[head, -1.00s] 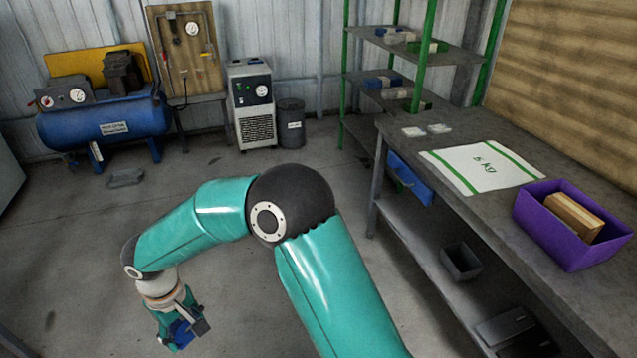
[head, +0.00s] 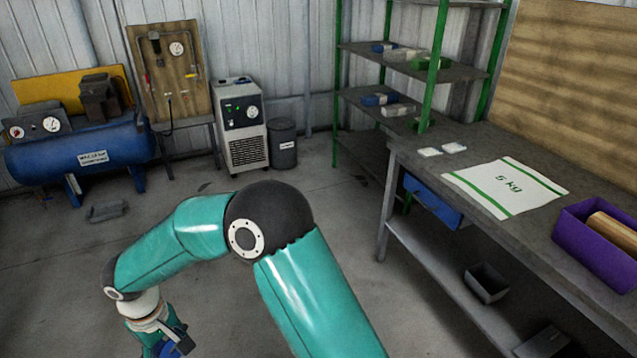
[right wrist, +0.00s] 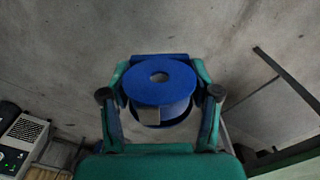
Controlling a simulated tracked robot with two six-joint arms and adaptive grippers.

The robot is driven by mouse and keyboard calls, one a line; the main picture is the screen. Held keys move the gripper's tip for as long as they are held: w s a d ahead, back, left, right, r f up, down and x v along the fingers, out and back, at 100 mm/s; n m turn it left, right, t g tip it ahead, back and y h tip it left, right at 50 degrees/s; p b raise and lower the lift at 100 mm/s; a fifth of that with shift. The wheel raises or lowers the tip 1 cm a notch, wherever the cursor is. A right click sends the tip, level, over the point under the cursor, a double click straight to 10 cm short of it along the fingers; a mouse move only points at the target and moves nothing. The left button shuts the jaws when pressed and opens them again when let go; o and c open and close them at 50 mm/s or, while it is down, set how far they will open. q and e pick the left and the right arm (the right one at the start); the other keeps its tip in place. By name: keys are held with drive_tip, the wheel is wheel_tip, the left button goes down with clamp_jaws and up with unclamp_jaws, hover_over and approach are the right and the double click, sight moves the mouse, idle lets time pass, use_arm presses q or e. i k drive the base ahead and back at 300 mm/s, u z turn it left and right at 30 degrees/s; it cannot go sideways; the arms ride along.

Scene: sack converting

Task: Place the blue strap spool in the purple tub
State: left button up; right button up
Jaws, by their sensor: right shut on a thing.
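The blue strap spool (right wrist: 160,84) sits between the fingers of my right gripper, its round flange and centre hole facing the right wrist camera. My right gripper (right wrist: 160,104) is shut on it, a finger on each side. In the head view this gripper (head: 166,346) is low at the left, over the floor, partly cut off by the bottom edge. The purple tub (head: 577,241) stands on the workbench at the right edge of the head view, partly cut off. My left gripper is not in view.
The grey workbench (head: 470,160) carries a "5 kg" sack (head: 505,187) and small white pieces. A blue drawer (head: 433,203) hangs under its top, and a grey bin (head: 487,283) is on the lower shelf. A green-framed rack, blue compressor and grey cabinet stand behind. Open floor lies between.

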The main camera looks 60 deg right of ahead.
sight(600, 268)
drive_tip(key=u, duration=1.6)
drive_tip(key=i, duration=0.1)
drive_tip(key=z, duration=2.7)
